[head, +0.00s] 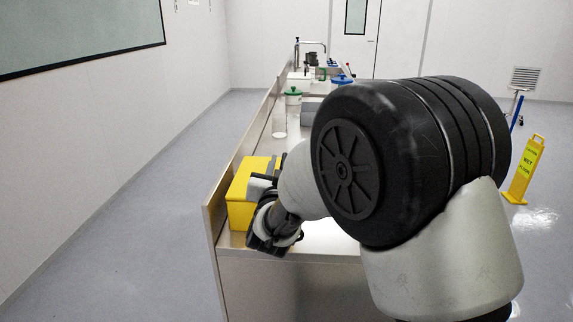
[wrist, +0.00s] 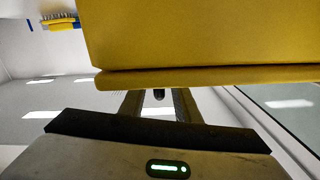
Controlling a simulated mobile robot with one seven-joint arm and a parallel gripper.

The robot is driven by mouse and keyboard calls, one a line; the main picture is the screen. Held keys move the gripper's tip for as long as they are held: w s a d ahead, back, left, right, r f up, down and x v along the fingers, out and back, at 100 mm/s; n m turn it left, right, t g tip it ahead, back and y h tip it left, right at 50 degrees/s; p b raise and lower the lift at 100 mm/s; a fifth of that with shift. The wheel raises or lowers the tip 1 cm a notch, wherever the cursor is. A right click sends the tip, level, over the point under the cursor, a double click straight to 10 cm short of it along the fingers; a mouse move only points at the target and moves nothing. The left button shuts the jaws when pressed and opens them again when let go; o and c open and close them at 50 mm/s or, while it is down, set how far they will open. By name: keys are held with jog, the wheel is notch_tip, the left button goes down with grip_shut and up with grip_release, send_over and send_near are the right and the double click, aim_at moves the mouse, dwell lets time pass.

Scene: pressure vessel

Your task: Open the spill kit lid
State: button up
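The spill kit is a yellow box (head: 242,195) at the near left end of the bench in the head view. My arm and hand cover its right side. In the wrist view its yellow body (wrist: 200,35) fills the upper part, with a protruding yellow lid edge (wrist: 200,76) along its border. The lid looks shut. My gripper (wrist: 157,97) has its two fingers apart, with a small dark part between them. The fingertips run up to the lid edge and are hidden behind it. I cannot tell whether they touch it.
The steel bench (head: 255,140) runs away from me. A clear container (head: 279,122), a green-lidded jar (head: 293,98) and a blue-lidded container (head: 342,80) stand farther along it. A yellow wet-floor sign (head: 524,170) stands on the floor at right. The floor left of the bench is clear.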

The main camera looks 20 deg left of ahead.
jog(key=shift+w+a, duration=0.1)
jog(key=shift+w, duration=0.6)
grip_shut()
